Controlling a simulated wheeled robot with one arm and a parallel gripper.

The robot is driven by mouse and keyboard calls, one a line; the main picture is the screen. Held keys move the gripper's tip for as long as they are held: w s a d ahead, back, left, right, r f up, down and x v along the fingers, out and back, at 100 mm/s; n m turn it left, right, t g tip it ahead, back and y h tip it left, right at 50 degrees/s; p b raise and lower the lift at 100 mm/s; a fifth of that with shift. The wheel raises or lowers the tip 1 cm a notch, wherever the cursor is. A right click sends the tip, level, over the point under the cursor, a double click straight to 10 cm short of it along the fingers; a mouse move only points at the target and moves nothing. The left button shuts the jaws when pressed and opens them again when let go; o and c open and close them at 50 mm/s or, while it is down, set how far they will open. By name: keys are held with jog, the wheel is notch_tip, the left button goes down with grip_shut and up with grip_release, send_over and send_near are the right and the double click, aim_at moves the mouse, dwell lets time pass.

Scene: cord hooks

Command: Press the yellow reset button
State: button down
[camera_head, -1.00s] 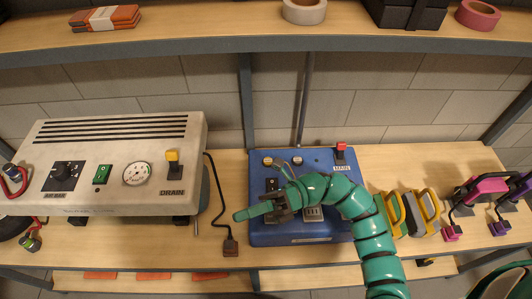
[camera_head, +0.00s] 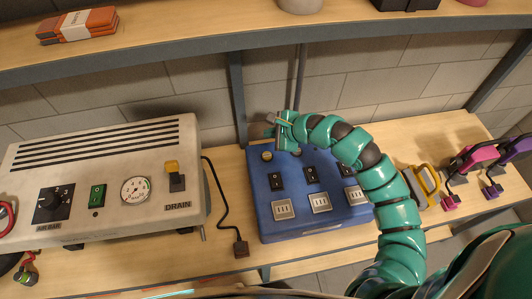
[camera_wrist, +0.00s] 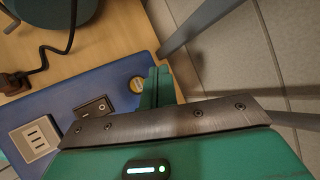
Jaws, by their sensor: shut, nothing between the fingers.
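A small round yellow button (camera_head: 266,155) sits in the far left corner of the blue box (camera_head: 268,210). In the wrist view the same yellow button (camera_wrist: 137,85) shows just left of my fingertips. My gripper (camera_head: 272,121) is shut and empty above the back left of the blue box, with the yellow button in front of it in the head view. In the wrist view its fingers (camera_wrist: 157,80) lie together beside the button. I cannot tell the exact height of the fingertips over the panel. My arm hides the box's back right part.
The blue box has black rocker switches (camera_head: 277,181) and several sockets (camera_head: 283,209). A white machine (camera_head: 100,165) with a yellow-topped DRAIN lever (camera_head: 174,175) stands at left. A black cord (camera_head: 222,205) lies between them. A shelf (camera_head: 180,55) runs above, behind my gripper.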

aim_at(270, 157)
jog(key=shift+s, duration=0.1)
dwell(0.4)
notch_tip(270, 157, down, 8)
jog(key=b, duration=0.3)
jog(key=shift+f, duration=0.1)
jog(key=shift+f+b, duration=0.35)
jog(key=shift+b, duration=0.25)
jog(key=shift+f+b, duration=0.85)
jog(key=shift+b, duration=0.9)
dwell(2.1)
jog(key=shift+r, duration=0.9)
